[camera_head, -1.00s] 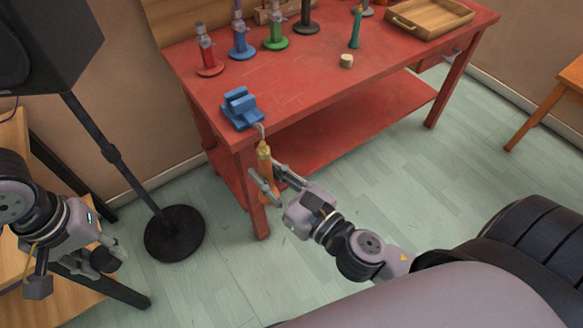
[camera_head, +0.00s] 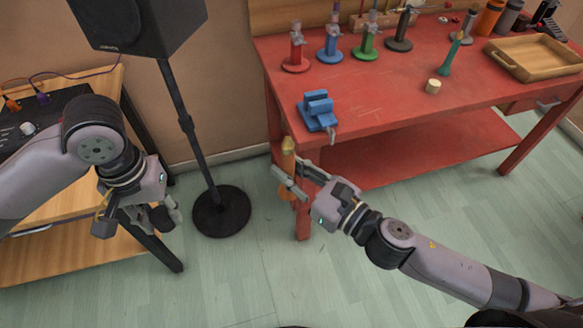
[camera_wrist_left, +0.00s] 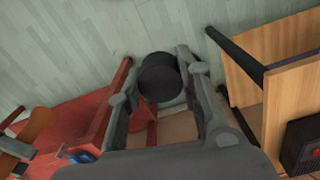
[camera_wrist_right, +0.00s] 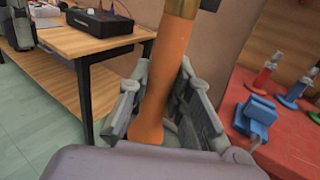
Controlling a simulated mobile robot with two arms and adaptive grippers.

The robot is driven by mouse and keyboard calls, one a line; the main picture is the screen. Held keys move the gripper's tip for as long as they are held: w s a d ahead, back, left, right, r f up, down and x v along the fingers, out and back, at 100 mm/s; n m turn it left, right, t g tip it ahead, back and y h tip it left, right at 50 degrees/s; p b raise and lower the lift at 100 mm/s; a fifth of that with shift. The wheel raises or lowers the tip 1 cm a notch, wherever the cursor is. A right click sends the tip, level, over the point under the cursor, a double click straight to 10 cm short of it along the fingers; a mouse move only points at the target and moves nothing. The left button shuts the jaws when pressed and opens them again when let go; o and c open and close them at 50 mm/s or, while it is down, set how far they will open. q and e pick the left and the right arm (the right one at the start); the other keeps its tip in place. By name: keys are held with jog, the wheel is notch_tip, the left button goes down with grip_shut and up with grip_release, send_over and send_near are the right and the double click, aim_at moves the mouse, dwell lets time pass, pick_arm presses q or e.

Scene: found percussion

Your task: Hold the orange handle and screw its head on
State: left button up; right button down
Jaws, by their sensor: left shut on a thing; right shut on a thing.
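My right gripper (camera_head: 289,183) is shut on the orange handle (camera_head: 287,165), in front of the red workbench's near left corner. The handle stands roughly upright with a brass-coloured upper end, and no head is on the end seen in the head view. In the right wrist view the handle (camera_wrist_right: 160,85) runs up between the fingers. My left gripper (camera_head: 170,214) is shut on a dark cylindrical head (camera_wrist_left: 160,77), which shows between its fingertips in the left wrist view. The head is well to the left of the handle, apart from it. The fingers partly hide both.
The red workbench (camera_head: 390,95) carries a blue vise (camera_head: 318,112), several coloured stands, a pale cylinder (camera_head: 433,86) and a wooden tray (camera_head: 535,57). A speaker stand (camera_head: 221,210) stands behind and between my grippers. A wooden table (camera_head: 75,255) is at left. Floor is clear in front.

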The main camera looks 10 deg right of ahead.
pick_arm(q)
jog(key=w+d+r+m, duration=0.1)
jog(key=w+d+r, duration=0.2)
jog(key=d+r, duration=0.3)
jog(key=w+d+r+m, duration=0.1)
jog(key=w+d+r, duration=0.2)
jog(key=d, duration=0.4)
notch_tip(320, 180, up, 10)
jog(key=m, duration=0.2)
send_over(288, 139)
jog(key=shift+w, duration=0.1)
jog(key=shift+f, duration=0.15)
jog(key=shift+f, duration=1.95)
jog(key=shift+f, duration=0.85)
jog(key=shift+f, duration=0.55)
